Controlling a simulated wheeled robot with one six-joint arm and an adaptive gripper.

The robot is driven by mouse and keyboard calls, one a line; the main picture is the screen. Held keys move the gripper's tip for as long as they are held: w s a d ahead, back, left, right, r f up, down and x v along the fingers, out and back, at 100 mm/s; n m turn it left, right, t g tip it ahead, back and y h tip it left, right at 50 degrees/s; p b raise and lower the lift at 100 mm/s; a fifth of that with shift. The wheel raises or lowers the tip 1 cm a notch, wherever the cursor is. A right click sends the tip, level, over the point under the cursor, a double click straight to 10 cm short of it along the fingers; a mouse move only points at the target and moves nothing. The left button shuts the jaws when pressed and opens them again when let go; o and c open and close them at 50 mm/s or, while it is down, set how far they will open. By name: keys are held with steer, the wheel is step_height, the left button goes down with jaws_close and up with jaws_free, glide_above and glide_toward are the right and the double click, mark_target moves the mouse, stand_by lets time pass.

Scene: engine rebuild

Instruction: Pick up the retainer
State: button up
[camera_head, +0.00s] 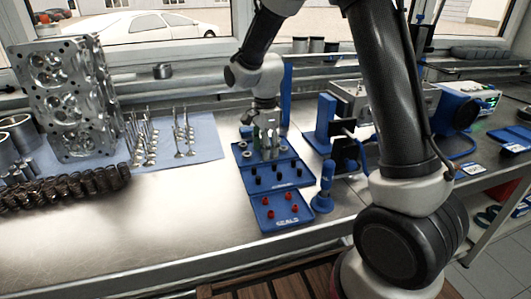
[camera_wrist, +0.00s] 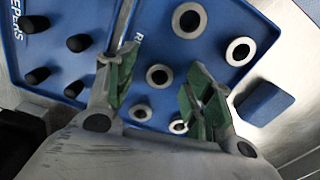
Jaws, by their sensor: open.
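Several silver ring-shaped retainers (camera_wrist: 188,20) stand on a blue tray (camera_wrist: 205,62) in the wrist view. One retainer (camera_wrist: 159,75) shows between my fingertips, and others lie around it. My gripper (camera_wrist: 162,88) is open, with a green-padded finger on each side and nothing held. In the head view my gripper (camera_head: 266,138) points down over the rear blue tray (camera_head: 243,163), hiding part of the retainers there. I cannot tell how far the fingertips are above the tray.
Black keepers (camera_wrist: 79,43) stand close to the left finger. In the head view, a tray with red seals (camera_head: 280,213) lies in front, blue stands (camera_head: 327,120) are on the right, and valves (camera_head: 183,135) and a cylinder head (camera_head: 68,95) are on the left.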

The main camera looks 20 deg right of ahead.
steer(key=c, duration=0.9)
steer(key=shift+r, duration=0.1)
